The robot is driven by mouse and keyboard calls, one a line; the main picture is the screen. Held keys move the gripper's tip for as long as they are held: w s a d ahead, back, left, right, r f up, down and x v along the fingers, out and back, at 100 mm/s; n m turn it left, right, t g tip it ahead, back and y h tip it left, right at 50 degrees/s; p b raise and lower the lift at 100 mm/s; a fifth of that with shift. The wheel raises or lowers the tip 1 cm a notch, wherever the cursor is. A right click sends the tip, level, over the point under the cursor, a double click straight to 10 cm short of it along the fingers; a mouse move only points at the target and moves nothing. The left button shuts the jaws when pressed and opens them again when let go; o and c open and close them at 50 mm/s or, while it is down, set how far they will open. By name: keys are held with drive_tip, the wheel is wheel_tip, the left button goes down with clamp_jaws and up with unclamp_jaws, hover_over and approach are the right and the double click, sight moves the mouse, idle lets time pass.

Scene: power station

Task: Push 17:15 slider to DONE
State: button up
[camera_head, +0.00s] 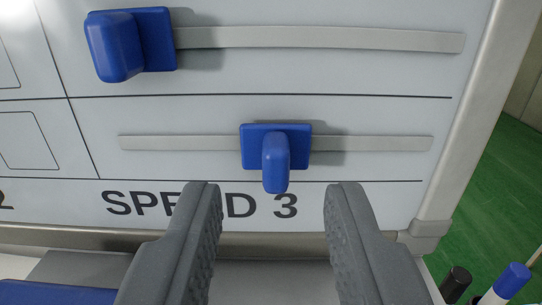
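Two blue sliders sit on grey horizontal rails on a white board. The upper slider (130,43) is at the left end of its rail (330,37), as far as the view shows. The lower slider (275,150) is near the middle of its rail (380,143), with a knob sticking out toward me. No 17:15 or DONE label shows, so I cannot tell which slider is the 17:15 one. My gripper (273,200) is open and empty. Its two dark grey fingers appear below the lower slider, one to each side of its knob; contact is not visible.
The board's lower row reads "SPEED 3" (285,206), partly covered by my left finger. The metal frame (462,120) edges the board at right and below. Two markers (506,284) stand at lower right. Green floor (510,180) shows beyond. A blue object (50,293) lies at lower left.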

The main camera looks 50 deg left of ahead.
sight(276, 159)
drive_tip(key=shift+p+x, duration=0.45)
drive_tip(key=shift+x, duration=0.45)
drive_tip(key=shift+w+a, duration=0.25)
clamp_jaws()
